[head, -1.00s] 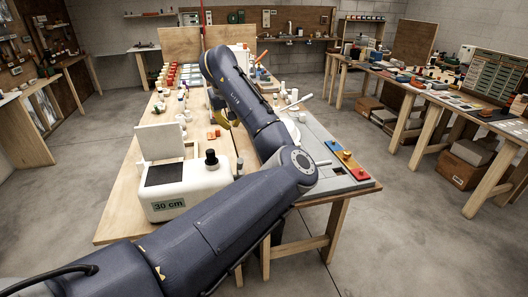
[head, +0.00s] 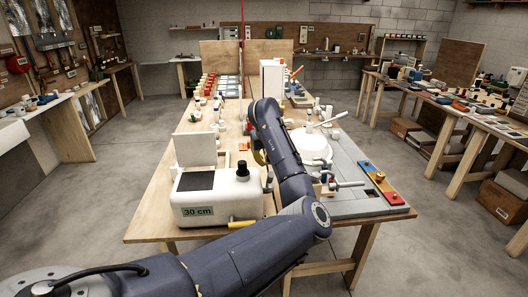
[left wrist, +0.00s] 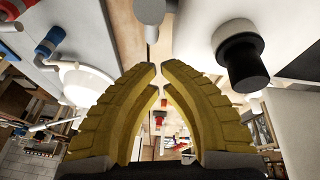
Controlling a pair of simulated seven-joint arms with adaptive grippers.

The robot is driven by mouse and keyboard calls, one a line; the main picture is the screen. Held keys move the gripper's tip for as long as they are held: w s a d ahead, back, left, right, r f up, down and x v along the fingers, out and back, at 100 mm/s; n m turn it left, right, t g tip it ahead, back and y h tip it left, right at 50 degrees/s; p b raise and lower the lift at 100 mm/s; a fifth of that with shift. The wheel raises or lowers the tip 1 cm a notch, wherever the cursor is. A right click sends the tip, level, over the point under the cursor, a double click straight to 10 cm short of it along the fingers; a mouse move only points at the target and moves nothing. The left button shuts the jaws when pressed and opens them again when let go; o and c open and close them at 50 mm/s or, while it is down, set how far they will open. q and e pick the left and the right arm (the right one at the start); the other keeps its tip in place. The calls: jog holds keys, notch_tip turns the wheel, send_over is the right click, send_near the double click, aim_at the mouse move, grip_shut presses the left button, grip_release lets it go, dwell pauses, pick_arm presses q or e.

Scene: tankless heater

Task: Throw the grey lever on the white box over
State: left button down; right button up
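A white box (head: 271,82) stands upright toward the back of the long table, with an orange handle (head: 297,72) at its right side. A nearer white box (head: 200,208) labelled "30 cm" has a black knob (head: 242,170) and a yellow handle (head: 243,224). My left gripper (head: 259,149) is beside the nearer box, partly hidden by my arm. In the left wrist view its yellow fingers (left wrist: 160,76) are almost tip to tip and empty. A black knob (left wrist: 243,58) shows to their right, and a grey rounded part (left wrist: 149,12) lies beyond. My right gripper is out of view.
A white round bowl (head: 312,143) and a grey board (head: 352,201) with red, blue and yellow parts lie right of my arm. Grey-handled levers (head: 331,119) stick up there. Several small parts crowd the table; its front left corner is bare.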

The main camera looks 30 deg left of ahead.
aim_at(270, 179)
pick_arm(q)
jog(key=shift+s+d+f, duration=0.65)
jog(key=shift+s+d, duration=0.05)
jog(key=shift+d, duration=0.25)
jog(key=shift+s, duration=0.1)
